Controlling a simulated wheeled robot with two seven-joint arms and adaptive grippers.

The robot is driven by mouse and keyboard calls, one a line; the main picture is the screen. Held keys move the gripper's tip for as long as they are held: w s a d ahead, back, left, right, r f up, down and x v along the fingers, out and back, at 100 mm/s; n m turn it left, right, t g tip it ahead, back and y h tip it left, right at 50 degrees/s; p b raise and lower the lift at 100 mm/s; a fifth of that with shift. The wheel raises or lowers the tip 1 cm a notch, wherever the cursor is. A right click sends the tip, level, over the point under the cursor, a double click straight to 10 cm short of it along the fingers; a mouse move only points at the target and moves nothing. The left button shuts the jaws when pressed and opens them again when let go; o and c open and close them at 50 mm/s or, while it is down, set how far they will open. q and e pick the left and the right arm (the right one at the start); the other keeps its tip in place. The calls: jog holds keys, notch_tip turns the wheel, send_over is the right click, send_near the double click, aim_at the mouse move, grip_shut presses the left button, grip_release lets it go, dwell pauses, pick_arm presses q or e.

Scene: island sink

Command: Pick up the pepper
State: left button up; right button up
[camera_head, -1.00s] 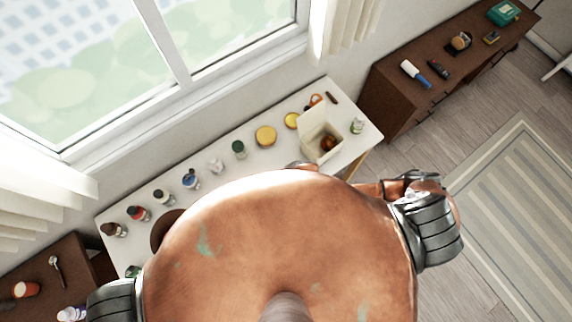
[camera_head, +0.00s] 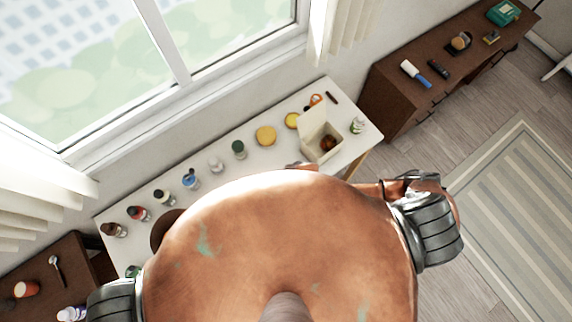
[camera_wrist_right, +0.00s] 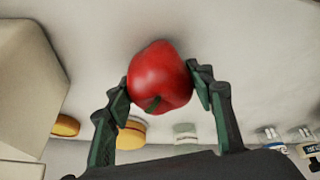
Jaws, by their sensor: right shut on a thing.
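The red pepper (camera_wrist_right: 158,75), rounded with a dark green stem, shows in the right wrist view between the fingers of my right gripper (camera_wrist_right: 165,87). The gripper is shut on it, with one fingertip against each side. The pepper appears above the pale tabletop; I cannot tell whether it touches it. In the head view, my own body hides the front of the table, the right gripper and the pepper. My left gripper is not in view.
In the head view, a white table (camera_head: 200,205) under the window bears several bottles and jars in a row. An open cream box (camera_head: 318,128) with reddish contents stands at its right end. A brown cabinet (camera_head: 385,105) stands to the right.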

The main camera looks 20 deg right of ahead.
jog(key=shift+r, duration=0.1)
jog(key=shift+r+p, duration=0.4)
jog(key=shift+p, duration=0.15)
notch_tip(320, 180, up, 3)
jog(key=p, duration=0.3)
jog(key=s+r+p, duration=0.1)
jog(key=a+r+p, duration=0.1)
jog(key=p, duration=0.1)
jog(key=s+a+r+p, duration=0.1)
jog(key=r, duration=0.1)
jog(key=shift+s+a, duration=0.2)
jog(key=shift+s, duration=0.15)
jog(key=s+a+r, duration=0.5)
jog(key=s+a, duration=0.1)
jog(key=s, duration=0.2)
jog(key=shift+a, duration=0.35)
